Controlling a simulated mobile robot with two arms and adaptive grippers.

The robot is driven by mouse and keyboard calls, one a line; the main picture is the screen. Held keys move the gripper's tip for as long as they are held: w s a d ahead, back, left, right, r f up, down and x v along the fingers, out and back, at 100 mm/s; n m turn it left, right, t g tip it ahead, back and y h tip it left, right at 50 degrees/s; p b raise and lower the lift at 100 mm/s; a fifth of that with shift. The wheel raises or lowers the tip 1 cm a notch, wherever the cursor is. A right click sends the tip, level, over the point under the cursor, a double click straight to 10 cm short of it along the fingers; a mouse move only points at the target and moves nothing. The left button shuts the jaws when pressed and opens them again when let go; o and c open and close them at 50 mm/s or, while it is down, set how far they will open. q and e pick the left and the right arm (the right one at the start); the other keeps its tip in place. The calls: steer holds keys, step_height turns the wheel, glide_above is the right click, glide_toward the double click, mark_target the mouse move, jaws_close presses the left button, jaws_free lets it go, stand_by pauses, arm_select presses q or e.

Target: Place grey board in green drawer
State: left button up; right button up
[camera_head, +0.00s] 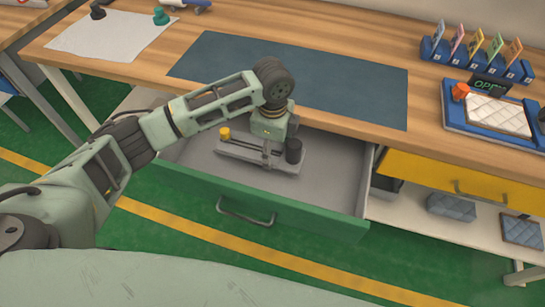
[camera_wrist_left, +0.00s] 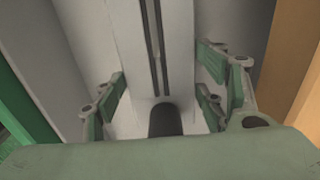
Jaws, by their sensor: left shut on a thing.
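The grey board (camera_head: 283,163) is long and flat, with dark slots, a yellow knob at its left end and a black knob at its right end. It is inside the open green drawer (camera_head: 310,212), over its grey floor. I cannot tell whether it touches the floor. My left gripper (camera_head: 268,148) points down into the drawer, shut on the middle of the board. In the left wrist view the board (camera_wrist_left: 180,45) runs between the green finger pads of my left gripper (camera_wrist_left: 162,98). My right gripper is not in view.
The wooden table (camera_head: 335,35) with a dark blue mat (camera_head: 340,85) overhangs the back of the drawer. A closed yellow drawer (camera_head: 430,175) is to the right, above a shelf with grey padded blocks (camera_head: 450,205). A blue card rack and a blue tray stand on the table.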

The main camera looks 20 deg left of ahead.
arm_select(q)
steer(key=shift+f, duration=2.3)
steer(key=o, duration=1.3)
step_height(320, 180, up, 12)
steer(key=shift+r, duration=0.15)
